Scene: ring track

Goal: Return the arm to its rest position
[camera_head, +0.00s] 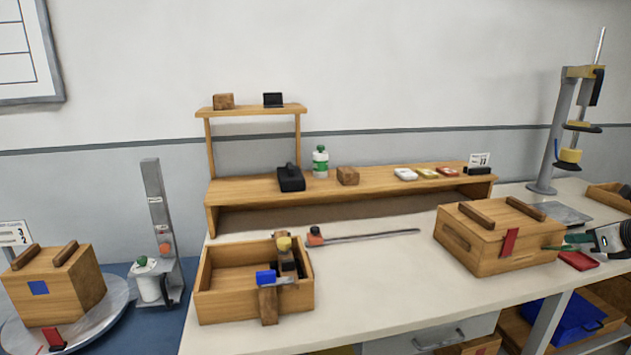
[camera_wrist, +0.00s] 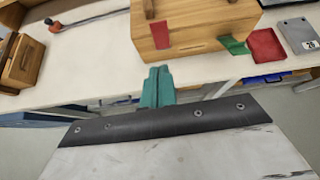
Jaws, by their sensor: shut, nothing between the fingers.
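My gripper (camera_head: 578,239) is at the right edge of the head view, with teal fingers beside the right end of a lidded wooden box (camera_head: 485,250). In the wrist view my gripper (camera_wrist: 157,88) points toward the bench's front edge, its teal fingers together with nothing between them. The same wooden box, with a red tag (camera_wrist: 160,35), is beyond the fingertips in that view. Most of my arm is out of the head view.
A green piece (camera_wrist: 234,45), a red tray (camera_wrist: 267,46) and a grey plate (camera_wrist: 299,36) lie right of the box. A metal press stand (camera_head: 562,130) rises behind. An open wooden box (camera_head: 215,309) stands on the bench at left. The bench middle is mostly clear.

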